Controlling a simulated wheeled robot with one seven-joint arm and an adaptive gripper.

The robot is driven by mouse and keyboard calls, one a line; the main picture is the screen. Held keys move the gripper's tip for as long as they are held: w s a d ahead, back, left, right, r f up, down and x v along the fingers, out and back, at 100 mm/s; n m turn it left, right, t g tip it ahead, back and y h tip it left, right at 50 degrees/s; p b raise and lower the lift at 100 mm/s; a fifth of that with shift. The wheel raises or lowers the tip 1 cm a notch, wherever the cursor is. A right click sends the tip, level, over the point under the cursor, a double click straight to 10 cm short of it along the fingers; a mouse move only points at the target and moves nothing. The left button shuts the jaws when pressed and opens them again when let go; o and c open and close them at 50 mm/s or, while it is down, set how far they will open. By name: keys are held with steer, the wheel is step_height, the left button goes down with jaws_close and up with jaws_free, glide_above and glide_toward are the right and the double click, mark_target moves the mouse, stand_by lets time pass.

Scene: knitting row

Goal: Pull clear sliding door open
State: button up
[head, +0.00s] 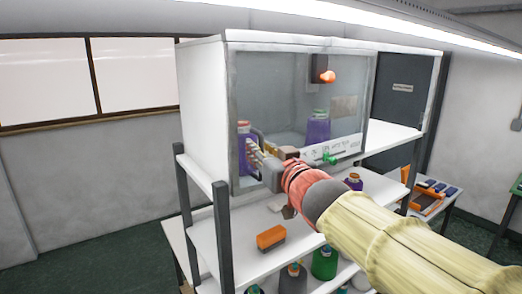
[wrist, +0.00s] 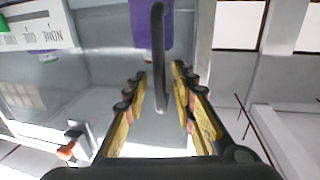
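The clear sliding door (head: 285,95) is a see-through grey panel on the front of a white cabinet (head: 203,95). It covers the cabinet front, and its left edge is near the cabinet's left post. My gripper (head: 257,152) is at the lower left of the door in the head view. In the wrist view a dark bar handle (wrist: 158,50) stands between the two fingers of my gripper (wrist: 160,80). The fingers are open, with a gap on each side of the handle.
Purple jars (head: 318,128) stand behind the door. A box with an orange knob (head: 328,77) and a white label strip (head: 340,149) are at the cabinet's right. A shelf below holds an orange block (head: 270,238). A dark panel (head: 402,88) stands farther right.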

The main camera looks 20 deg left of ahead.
steer(key=shift+c, duration=0.4)
jaws_close()
stand_by(0.4)
